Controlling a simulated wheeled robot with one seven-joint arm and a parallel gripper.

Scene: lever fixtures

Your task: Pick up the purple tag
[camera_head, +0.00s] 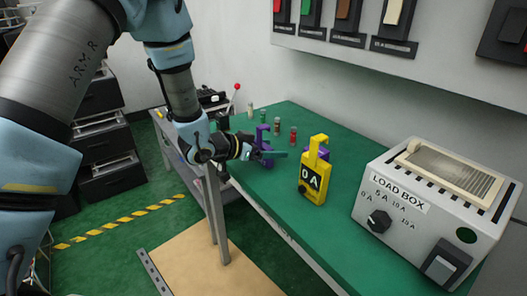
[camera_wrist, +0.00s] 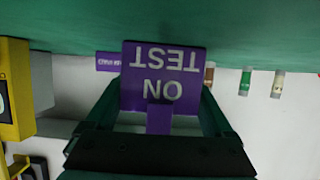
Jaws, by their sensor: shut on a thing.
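The purple tag (camera_head: 264,135) with a hooked top is at my gripper (camera_head: 268,154), over the left part of the green bench. In the wrist view the purple tag (camera_wrist: 160,75) shows the words "ON TEST" upside down. It sits between the fingers of my gripper (camera_wrist: 160,100), which is shut on it. Part of the tag is hidden by the fingers in the head view. I cannot tell whether the tag touches the bench.
Several small cylinders (camera_head: 293,136) stand behind. The load box (camera_head: 430,210) fills the bench's right. Levers (camera_head: 394,14) hang on the wall panel.

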